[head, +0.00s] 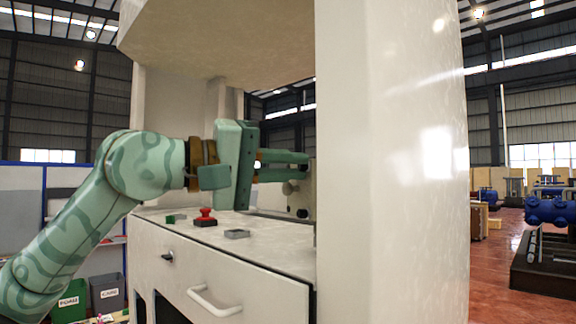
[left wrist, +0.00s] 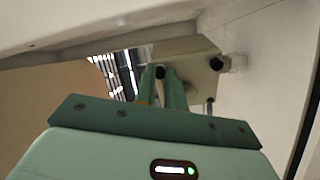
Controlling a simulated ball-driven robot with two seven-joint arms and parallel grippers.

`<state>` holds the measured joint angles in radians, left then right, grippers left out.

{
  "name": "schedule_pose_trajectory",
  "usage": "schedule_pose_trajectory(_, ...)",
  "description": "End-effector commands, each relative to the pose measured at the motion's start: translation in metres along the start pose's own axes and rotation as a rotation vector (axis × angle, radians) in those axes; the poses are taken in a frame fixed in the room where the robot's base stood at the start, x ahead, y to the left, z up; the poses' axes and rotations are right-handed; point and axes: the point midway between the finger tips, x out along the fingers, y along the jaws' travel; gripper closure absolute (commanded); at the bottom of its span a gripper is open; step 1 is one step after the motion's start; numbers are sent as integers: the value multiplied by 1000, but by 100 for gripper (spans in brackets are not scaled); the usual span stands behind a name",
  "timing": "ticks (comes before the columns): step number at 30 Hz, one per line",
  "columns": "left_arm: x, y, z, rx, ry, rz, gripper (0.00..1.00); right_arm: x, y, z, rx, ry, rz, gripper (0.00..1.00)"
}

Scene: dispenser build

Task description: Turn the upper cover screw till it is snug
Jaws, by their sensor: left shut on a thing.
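My left gripper (head: 303,166) reaches in from the left in the head view, its green fingers pointing right to the upper part of a grey metal cover (head: 309,190). In the left wrist view the fingertips (left wrist: 163,76) are closed at the upper cover screw (left wrist: 160,72), a dark head against the pale cover (left wrist: 190,50). How far the upper screw is seated cannot be told. My right gripper is not in view.
A broad white pillar (head: 390,180) hides the cover's right side. Below the arm, the white counter (head: 270,235) holds a red button (head: 205,216), a grey block (head: 237,233) and a small green piece (head: 176,218). A white overhang (head: 220,40) hangs above.

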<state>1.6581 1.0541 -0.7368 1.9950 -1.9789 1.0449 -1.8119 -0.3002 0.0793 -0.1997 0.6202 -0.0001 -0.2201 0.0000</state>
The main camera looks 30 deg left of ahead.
Motion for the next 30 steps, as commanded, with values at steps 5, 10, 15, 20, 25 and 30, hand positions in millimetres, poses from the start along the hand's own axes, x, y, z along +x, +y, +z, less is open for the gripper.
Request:
schedule_pose_trajectory(5,0,-2,1,133,-3,-4,100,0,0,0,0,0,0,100)
schedule_pose_trajectory(10,0,-2,1,231,-4,-4,100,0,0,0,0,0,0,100)
schedule_pose_trajectory(15,0,-2,1,294,-5,-4,100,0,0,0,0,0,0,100)
schedule_pose_trajectory(20,1,-2,2,324,-6,-5,100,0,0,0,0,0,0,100)
schedule_pose_trajectory(25,1,-3,2,334,-6,-6,100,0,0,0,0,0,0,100)
schedule_pose_trajectory(30,1,-3,2,333,-7,-6,100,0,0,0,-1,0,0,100)
